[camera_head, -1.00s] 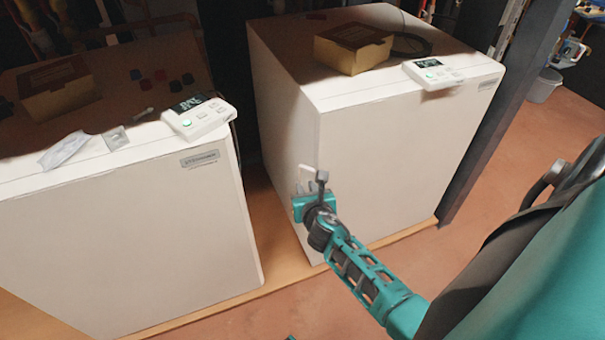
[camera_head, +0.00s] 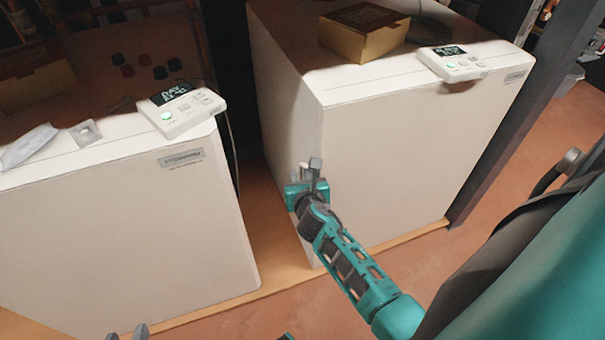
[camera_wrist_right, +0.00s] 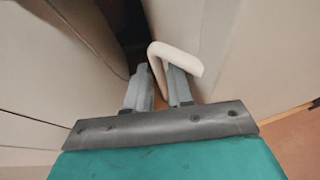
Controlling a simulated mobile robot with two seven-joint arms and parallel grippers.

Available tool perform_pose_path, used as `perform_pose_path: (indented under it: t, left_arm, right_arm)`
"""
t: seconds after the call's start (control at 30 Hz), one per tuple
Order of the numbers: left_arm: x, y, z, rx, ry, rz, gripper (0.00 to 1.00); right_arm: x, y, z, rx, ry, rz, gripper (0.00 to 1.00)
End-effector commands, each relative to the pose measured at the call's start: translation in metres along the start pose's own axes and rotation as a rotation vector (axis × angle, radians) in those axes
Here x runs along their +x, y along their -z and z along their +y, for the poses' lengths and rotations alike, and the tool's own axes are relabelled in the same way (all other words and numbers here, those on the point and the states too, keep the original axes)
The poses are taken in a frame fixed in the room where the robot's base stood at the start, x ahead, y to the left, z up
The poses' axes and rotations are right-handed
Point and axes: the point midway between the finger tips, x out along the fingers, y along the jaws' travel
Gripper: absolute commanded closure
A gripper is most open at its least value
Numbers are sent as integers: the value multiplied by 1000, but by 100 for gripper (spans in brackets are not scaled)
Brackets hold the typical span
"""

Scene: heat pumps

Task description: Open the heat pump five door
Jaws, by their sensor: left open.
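Two white box-shaped heat pumps stand side by side, a left one (camera_head: 130,225) and a right one (camera_head: 400,150); I cannot read which is number five. My right gripper (camera_head: 309,172) is at the front left edge of the right heat pump. In the right wrist view a pale bent handle (camera_wrist_right: 178,58) reaches between the fingers of my right gripper (camera_wrist_right: 160,88). The fingers are apart, with a gap beside the handle; the right finger looks close to it. The tips of my left gripper (camera_head: 127,332) show at the bottom edge, apart and empty, in front of the left heat pump.
A narrow gap separates the pumps. A dark post (camera_head: 500,130) stands right of the right pump. Floor (camera_head: 440,265) is clear in front.

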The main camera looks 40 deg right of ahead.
Motion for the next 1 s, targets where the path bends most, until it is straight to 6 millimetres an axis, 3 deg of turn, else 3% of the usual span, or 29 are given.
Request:
perform_pose_path:
  t: [0.4, 0.63, 1.0]
  left_arm:
    - [1, 0, 1, 1, -3, 1, 57]
    - [1, 1, 1, 2, -2, 5, 57]
    - [1, 2, 0, 2, -1, 6, 57]
  right_arm:
    - [0, 1, 2, 1, 0, 0, 78]
    - [0, 1, 1, 1, 0, 0, 100]
    - [0, 1, 1, 0, 0, 0, 100]
